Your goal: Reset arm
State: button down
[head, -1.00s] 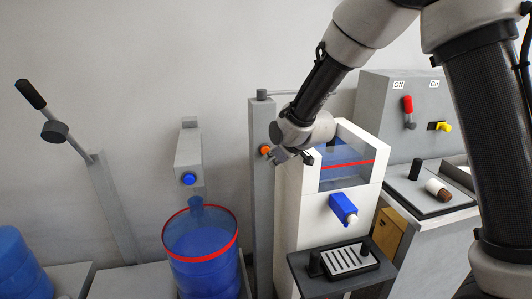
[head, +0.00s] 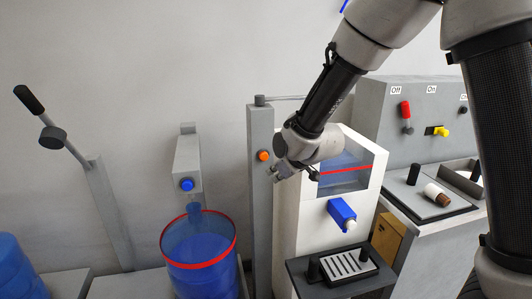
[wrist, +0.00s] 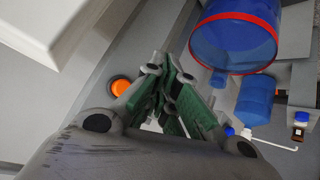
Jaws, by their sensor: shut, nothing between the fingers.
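My gripper (head: 281,172) is in front of the grey post (head: 260,200) and the left edge of the white dispenser (head: 288,235) in the head view. An orange button (head: 263,156) on the post is just left of and above it. In the wrist view my gripper (wrist: 172,90) is shut and empty, with its green-lined fingers close together. The orange button (wrist: 120,86) shows to the left of the fingers there, apart from them.
A blue water container with a red rim (head: 200,264) stands left of the post, below a spout with a blue button (head: 187,185). A panel with a red lever (head: 406,110) and a yellow lever (head: 440,131) is at right. A grey lever (head: 62,140) stands at far left.

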jog(key=s+d+f+m+g+h, duration=0.1)
jog(key=s+d+f+g+h, duration=0.1)
jog(key=s+d+f+g, duration=0.4)
jog(key=s+d+r+m+t+h, duration=0.1)
jog(key=s+d+r+m, duration=0.2)
jog(key=s+d+r, duration=0.4)
jog(key=s+d+r+m+t+h, duration=0.1)
jog(key=s+d+r+m, duration=0.2)
jog(key=s+d+r, duration=0.4)
jog(key=s+d+r+m+h, duration=0.1)
jog(key=s+d+r+m, duration=0.2)
jog(key=d, duration=1.2)
jog(key=s+r, duration=0.3)
jog(key=s, duration=0.3)
jog(key=shift+d+r+t, duration=0.2)
jog(key=shift+r+t, duration=0.2)
jog(key=shift+a, duration=0.1)
